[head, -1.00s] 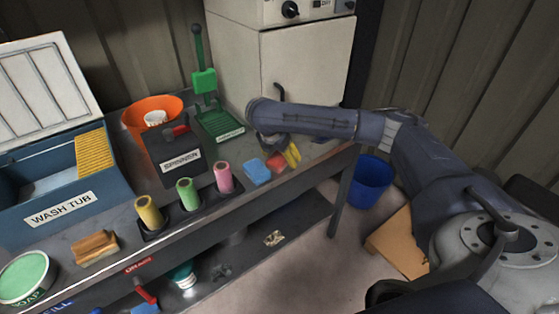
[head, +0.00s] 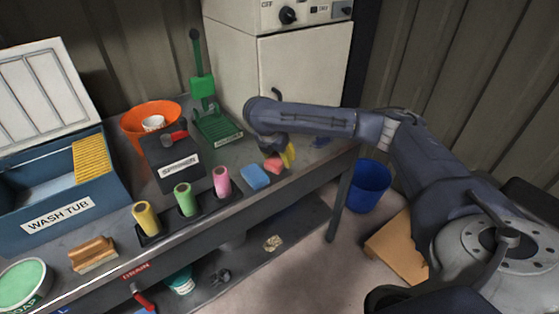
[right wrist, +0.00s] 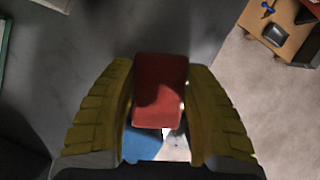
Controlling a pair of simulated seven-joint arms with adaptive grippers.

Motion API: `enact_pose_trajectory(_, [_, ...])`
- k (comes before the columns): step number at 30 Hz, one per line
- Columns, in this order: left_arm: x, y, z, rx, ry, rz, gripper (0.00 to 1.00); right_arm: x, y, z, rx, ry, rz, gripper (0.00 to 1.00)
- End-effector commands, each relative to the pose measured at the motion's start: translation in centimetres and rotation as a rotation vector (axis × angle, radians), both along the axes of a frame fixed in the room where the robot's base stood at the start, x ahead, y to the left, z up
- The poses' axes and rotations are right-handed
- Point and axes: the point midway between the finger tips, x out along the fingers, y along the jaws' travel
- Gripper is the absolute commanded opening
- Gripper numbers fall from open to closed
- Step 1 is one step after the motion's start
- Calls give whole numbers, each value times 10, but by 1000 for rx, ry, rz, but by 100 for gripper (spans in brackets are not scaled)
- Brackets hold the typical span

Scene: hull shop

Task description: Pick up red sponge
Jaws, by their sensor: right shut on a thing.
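The red sponge (right wrist: 160,88) sits between the two yellow fingers of my right gripper (right wrist: 160,100) in the right wrist view, with a finger against each side. In the head view the red sponge (head: 273,164) shows at the right end of the bench, partly covered by the right gripper (head: 284,158). My right gripper is shut on it. I cannot tell whether the sponge is clear of the bench top. My left gripper is not in view.
A blue sponge (head: 255,177) lies just left of the red one. Pink (head: 221,182), green and yellow rolls stand in a dark holder. A green press (head: 213,117) stands behind. A blue bucket (head: 368,186) is on the floor beyond the bench's right end.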

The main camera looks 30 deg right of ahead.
Motion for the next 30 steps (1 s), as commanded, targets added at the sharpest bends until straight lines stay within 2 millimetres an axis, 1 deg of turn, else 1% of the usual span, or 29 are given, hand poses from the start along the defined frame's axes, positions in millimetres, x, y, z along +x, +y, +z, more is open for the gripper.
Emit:
enact_pose_trajectory(8, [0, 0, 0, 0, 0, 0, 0, 1, 0, 47, -1, -6, 1, 28])
enact_pose_trajectory(12, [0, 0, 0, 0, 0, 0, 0, 1, 0, 78, 0, -6, 0, 28])
enact_pose_trajectory(18, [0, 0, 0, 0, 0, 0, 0, 1, 0, 118, -2, -6, 0, 28])
enact_pose_trajectory(24, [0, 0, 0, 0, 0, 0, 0, 1, 0, 149, -1, -3, 1, 28])
enact_pose_trajectory(30, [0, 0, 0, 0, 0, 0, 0, 0, 0, 169, -1, -3, 0, 28])
